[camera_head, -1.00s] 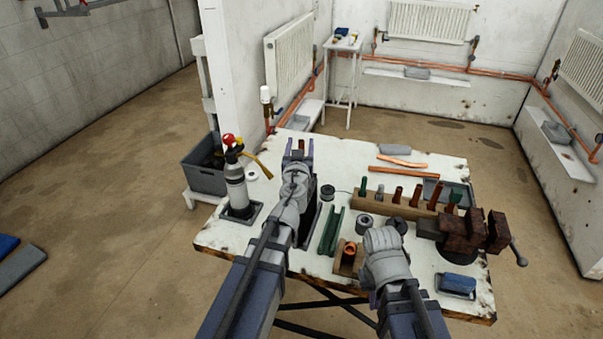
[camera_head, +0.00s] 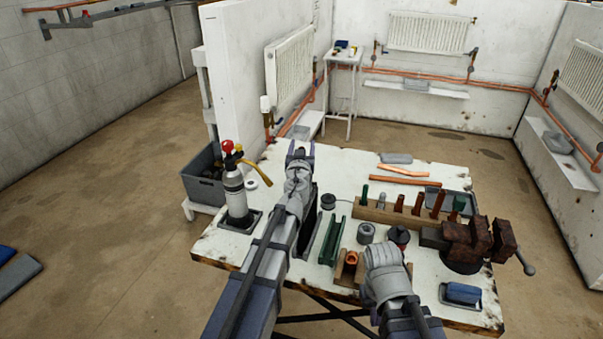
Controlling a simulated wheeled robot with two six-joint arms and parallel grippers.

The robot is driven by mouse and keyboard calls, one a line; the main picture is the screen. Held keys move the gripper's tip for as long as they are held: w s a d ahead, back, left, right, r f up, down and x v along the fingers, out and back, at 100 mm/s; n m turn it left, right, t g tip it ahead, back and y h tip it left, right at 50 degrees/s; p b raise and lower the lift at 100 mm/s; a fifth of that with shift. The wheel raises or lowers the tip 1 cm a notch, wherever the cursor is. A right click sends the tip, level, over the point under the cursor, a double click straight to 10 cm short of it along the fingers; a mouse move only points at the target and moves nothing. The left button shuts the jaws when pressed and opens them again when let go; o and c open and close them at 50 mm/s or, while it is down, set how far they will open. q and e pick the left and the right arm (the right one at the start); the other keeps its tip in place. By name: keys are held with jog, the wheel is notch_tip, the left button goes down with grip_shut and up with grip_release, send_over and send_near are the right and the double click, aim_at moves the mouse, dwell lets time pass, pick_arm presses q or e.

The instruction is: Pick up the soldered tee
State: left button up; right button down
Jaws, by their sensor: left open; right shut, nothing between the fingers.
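A short copper fitting (camera_head: 352,258) sits in a wooden block (camera_head: 342,272) near the front of the bench. It may be the soldered tee, but its shape is too small to tell. My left gripper (camera_head: 300,150) is open over the back left part of the bench, with its two fingers apart and nothing seen held. My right gripper (camera_head: 384,262) is shut and empty just right of the wooden block. Its wrist hides the fingertips and part of the block.
A wooden rack (camera_head: 395,214) holds several upright pieces. A rusty vise (camera_head: 470,240) stands at the right. A green channel (camera_head: 332,240), a blue-topped block (camera_head: 462,293) and a torch bottle (camera_head: 236,190) also stand on the bench (camera_head: 225,262). Copper lengths (camera_head: 404,182) lie at the back.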

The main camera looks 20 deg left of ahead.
pick_arm(q)
grip_shut()
dwell(0.5)
dwell(0.9)
